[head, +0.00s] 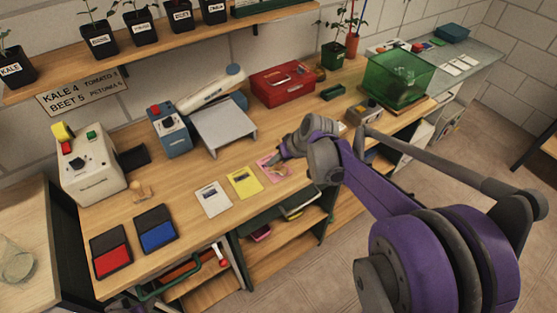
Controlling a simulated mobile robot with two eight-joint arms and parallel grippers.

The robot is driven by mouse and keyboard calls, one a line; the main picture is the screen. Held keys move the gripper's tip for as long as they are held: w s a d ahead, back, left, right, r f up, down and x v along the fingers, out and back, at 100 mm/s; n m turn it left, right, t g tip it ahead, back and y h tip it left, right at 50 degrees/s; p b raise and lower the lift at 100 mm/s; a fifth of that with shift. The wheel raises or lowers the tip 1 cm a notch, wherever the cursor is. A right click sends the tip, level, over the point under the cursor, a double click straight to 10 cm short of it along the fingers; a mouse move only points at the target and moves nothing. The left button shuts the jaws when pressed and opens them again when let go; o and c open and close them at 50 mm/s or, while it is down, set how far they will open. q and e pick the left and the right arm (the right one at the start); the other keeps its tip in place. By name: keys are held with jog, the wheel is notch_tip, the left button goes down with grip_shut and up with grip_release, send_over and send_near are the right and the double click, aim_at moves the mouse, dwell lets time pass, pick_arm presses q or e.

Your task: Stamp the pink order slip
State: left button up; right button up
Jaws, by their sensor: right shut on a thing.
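The pink order slip (267,163) lies on the wooden bench at the right end of a row with a yellow slip (244,182) and a white slip (212,199). My right gripper (281,160) is over the pink slip and covers part of it. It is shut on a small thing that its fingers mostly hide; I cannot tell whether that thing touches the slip. A small wooden stamp (143,190) stands on the bench to the left. A red ink pad (113,264) and a blue ink pad (157,236) lie near the front edge. My left gripper is not in view.
A grey stand (224,130), a red box (283,84) and a green clear bin (397,76) stand along the bench. Two machines stand at the left, one white (92,175) and one blue (170,135). Bare bench lies between the stamp and the white slip.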

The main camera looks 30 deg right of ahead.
dwell(0.6)
jog(key=shift+r+p, duration=1.8)
jog(key=shift+r, duration=1.75)
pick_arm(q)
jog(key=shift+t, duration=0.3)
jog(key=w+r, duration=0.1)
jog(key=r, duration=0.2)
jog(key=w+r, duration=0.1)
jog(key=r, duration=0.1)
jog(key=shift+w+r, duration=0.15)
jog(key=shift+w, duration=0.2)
pick_arm(e)
jog(key=shift+f, duration=0.1)
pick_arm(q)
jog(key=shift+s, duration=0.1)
